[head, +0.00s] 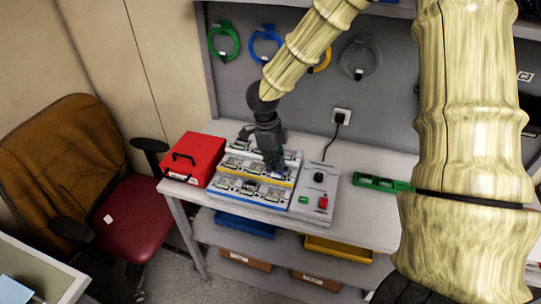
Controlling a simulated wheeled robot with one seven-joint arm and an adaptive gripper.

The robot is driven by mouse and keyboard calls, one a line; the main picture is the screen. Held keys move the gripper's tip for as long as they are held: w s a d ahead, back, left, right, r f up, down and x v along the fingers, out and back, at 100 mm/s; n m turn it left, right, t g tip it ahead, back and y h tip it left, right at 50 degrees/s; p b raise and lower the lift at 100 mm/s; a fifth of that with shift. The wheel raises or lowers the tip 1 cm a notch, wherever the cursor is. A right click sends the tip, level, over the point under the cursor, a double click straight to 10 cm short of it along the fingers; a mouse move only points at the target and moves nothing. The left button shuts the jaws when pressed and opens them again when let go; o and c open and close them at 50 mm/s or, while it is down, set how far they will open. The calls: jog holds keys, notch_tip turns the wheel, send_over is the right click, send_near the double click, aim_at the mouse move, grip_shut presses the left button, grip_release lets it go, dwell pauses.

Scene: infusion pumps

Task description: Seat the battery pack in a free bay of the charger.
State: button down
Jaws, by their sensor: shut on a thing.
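My gripper (277,170) points down over the worktop, low above a stepped white unit with yellow and blue edge strips (251,203). This unit has rows of bays with small parts in them. I cannot tell for sure whether it is the charger. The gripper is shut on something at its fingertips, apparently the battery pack. The pack itself is too small and too dark to make out against the fingers. I cannot tell whether it touches the unit below. The gripper hides part of the unit's rear rows.
A red case (194,158) stands left of the unit. A grey box with a knob and red and green buttons (318,194) stands close on its right. A green tray (382,183) lies further right, with bare worktop (352,212) between. A socket with a plug (341,117) is behind.

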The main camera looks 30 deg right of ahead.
aim_at(276, 175)
jog(key=shift+s+d+f+b, duration=0.15)
jog(key=shift+s+f+b, duration=0.15)
jog(key=shift+f+b, duration=0.25)
jog(key=shift+w+f+b, duration=0.15)
jog(key=shift+f+b, duration=0.3)
jog(key=shift+f, duration=0.05)
jog(key=shift+f+b, duration=1.65)
jog(key=shift+b, duration=0.05)
jog(key=shift+f+b, duration=0.4)
jog(key=shift+f, duration=1.5)
jog(key=shift+f, duration=0.2)
jog(key=c, duration=1.4)
grip_release()
jog(key=shift+c, duration=0.2)
jog(key=r, duration=0.8)
jog(key=w+a+r, duration=0.1)
jog(key=r, duration=0.2)
jog(key=shift+a+r, duration=0.1)
jog(key=shift+r, duration=0.3)
